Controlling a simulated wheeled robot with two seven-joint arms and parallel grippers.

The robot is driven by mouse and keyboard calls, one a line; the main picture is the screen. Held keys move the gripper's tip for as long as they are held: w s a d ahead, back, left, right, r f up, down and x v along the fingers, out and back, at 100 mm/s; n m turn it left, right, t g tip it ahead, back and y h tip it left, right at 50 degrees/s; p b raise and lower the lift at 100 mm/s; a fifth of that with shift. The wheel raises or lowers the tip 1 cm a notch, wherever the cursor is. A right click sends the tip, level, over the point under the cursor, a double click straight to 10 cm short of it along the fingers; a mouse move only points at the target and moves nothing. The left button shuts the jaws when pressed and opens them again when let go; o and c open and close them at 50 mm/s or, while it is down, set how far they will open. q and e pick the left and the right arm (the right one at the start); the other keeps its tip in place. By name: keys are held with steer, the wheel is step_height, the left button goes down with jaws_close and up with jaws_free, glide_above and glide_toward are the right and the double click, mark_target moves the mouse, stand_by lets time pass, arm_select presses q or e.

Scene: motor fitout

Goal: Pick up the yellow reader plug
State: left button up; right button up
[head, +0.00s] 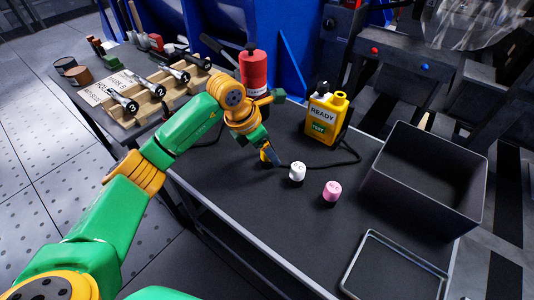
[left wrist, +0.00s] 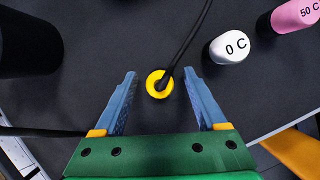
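The yellow reader plug (left wrist: 152,87) is a small yellow ring-shaped end with a black cable (left wrist: 190,42) running from it. In the left wrist view it lies between the two blue fingers of my left gripper (left wrist: 164,88), with a gap on each side. The gripper is open and points down at the dark table top. In the head view my left gripper (head: 273,156) is low over the table, and the arm and fingers largely hide the plug. The yellow reader (head: 322,114), marked READY and TEST, stands behind to the right. My right gripper is not in view.
A white 0 C cap (head: 297,172) and a pink 50 C cap (head: 332,190) stand right of the gripper. A grey open bin (head: 425,205) and a flat tray (head: 392,268) are farther right. A red bottle (head: 253,72) and a wooden tool rack (head: 150,106) stand behind and left.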

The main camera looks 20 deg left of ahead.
arm_select(q)
jaws_close()
